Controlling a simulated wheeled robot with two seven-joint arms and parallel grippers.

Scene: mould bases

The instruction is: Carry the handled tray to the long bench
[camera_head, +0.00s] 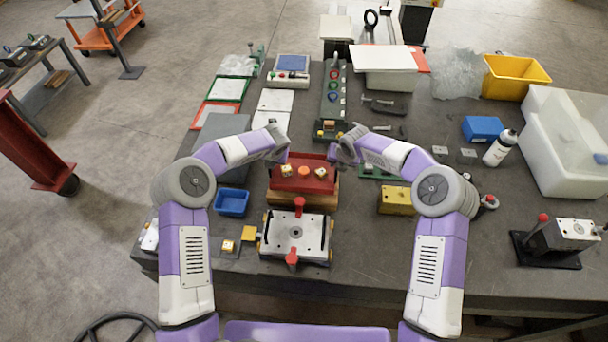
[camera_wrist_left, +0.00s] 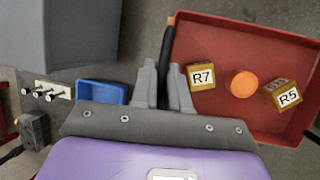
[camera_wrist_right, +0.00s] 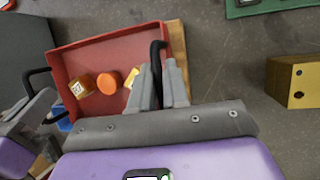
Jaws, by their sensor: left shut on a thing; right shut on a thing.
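The handled tray (camera_head: 303,184) is a shallow red tray with black side handles, in the middle of the dark table. It carries two yellow cubes, labelled R7 (camera_wrist_left: 201,77) and R5 (camera_wrist_left: 284,94), with an orange round piece (camera_wrist_left: 242,84) between them. My left gripper (camera_wrist_left: 166,78) is shut on the tray's left handle (camera_wrist_left: 169,42). My right gripper (camera_wrist_right: 160,78) is shut on the right handle (camera_wrist_right: 156,50). A wooden block (camera_head: 302,201) shows below the tray's near edge; whether they touch is unclear. Both fingertips are mostly hidden in the head view.
A white fixture with red knobs (camera_head: 296,236) stands just in front of the tray. A blue bin (camera_head: 231,202) is to its left, a yellow block (camera_head: 396,200) to its right. A white tank (camera_head: 566,140) and a bottle (camera_head: 499,149) stand farther right. Open floor (camera_head: 110,190) lies left.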

